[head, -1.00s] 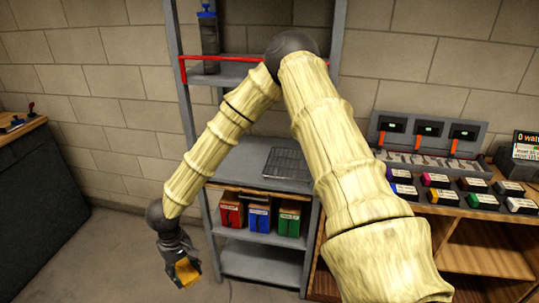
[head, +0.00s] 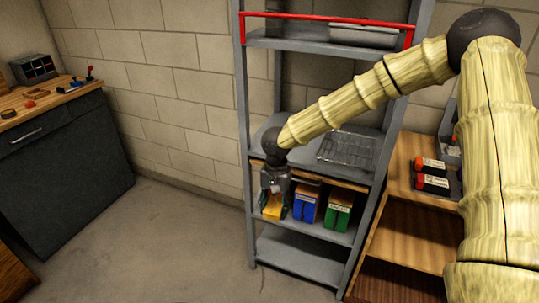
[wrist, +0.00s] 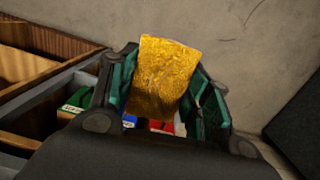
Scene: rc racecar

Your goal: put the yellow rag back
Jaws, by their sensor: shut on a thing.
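The yellow rag (head: 271,208) is a small yellow cloth, held by my gripper (head: 275,196). The wrist view shows the rag (wrist: 165,75) between the two fingers of my gripper (wrist: 165,85). In the head view my gripper overlaps the left part of the grey shelf unit (head: 247,130), at the height of the coloured boxes. My gripper hides most of the red box there; a bit of the red box shows in the wrist view (wrist: 166,128). I cannot tell whether the rag touches the red box or the shelf.
A blue box (head: 307,206) and a green box (head: 339,211) stand on the same shelf. A wire rack (head: 346,149) lies on the shelf above. A wooden cabinet (head: 408,237) stands at the right, a dark workbench (head: 65,165) at the left. The floor (head: 165,245) between is clear.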

